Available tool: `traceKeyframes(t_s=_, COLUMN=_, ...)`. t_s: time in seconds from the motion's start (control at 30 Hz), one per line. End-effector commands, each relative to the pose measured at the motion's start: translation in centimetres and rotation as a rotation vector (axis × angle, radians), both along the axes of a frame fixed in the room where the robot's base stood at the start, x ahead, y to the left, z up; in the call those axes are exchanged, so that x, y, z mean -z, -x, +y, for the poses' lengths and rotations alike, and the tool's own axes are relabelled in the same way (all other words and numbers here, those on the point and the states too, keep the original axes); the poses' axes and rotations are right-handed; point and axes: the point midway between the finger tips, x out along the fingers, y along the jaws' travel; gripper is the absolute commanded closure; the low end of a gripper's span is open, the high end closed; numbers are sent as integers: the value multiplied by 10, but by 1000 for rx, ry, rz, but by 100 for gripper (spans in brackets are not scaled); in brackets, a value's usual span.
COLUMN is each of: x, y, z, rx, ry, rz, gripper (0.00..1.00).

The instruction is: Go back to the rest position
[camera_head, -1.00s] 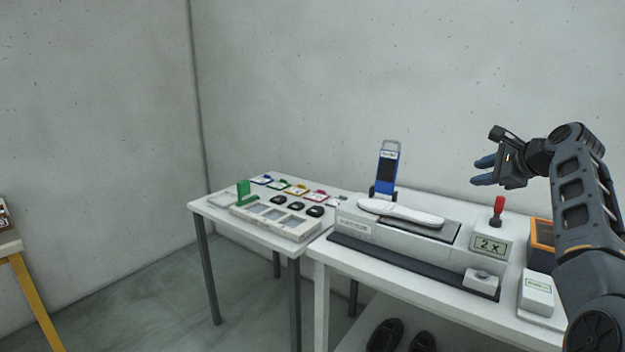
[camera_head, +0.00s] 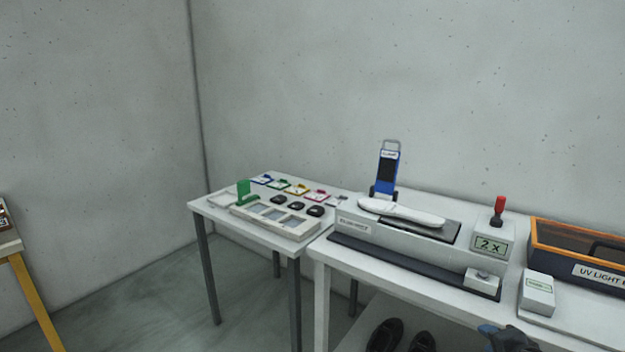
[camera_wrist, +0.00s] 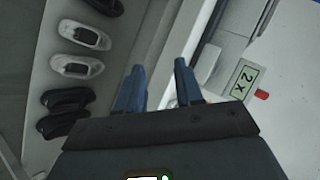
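My gripper (camera_wrist: 158,85) shows in the wrist view with its two blue fingers apart and nothing between them. In the head view only a small part of my gripper (camera_head: 508,338) shows at the bottom edge, in front of the right table (camera_head: 455,287). The rest of my arm is out of the head view. The wrist view looks down past the table edge, with the "2 X" display (camera_wrist: 244,80) at its right and shoes on a lower shelf at its left.
A machine with a white shoe-shaped form (camera_head: 400,212), a red-topped lever (camera_head: 498,208) and an orange-rimmed UV light box (camera_head: 570,245) stand on the right table. Dark shoes (camera_head: 384,336) lie on the shelf below. The left table (camera_head: 222,215) holds small coloured items and a tray.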

Motion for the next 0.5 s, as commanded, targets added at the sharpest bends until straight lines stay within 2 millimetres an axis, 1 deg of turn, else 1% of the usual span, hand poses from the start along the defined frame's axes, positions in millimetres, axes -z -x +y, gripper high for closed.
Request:
traceKeyframes(t_s=0.03, x=15, y=23, z=6, rx=-17, ry=45, rz=6, gripper=64)
traceKeyframes(t_s=0.17, x=36, y=73, z=19, rx=-66, ry=170, rz=3, gripper=64)
traceKeyframes(t_s=0.2, x=42, y=90, z=24, rx=-83, ry=208, rz=4, gripper=64)
traceKeyframes(t_s=0.33, x=53, y=142, z=39, rx=-139, ry=328, rz=-1, gripper=64)
traceKeyframes(t_s=0.37, x=54, y=154, z=43, rx=-153, ry=355, rz=-4, gripper=64)
traceKeyframes(t_s=0.4, x=56, y=170, z=48, rx=-172, ry=391, rz=-5, gripper=64)
traceKeyframes(t_s=0.47, x=56, y=194, z=55, rx=-200, ry=442, rz=-9, gripper=64)
traceKeyframes(t_s=0.5, x=55, y=210, z=60, rx=-218, ry=477, rz=-12, gripper=64)
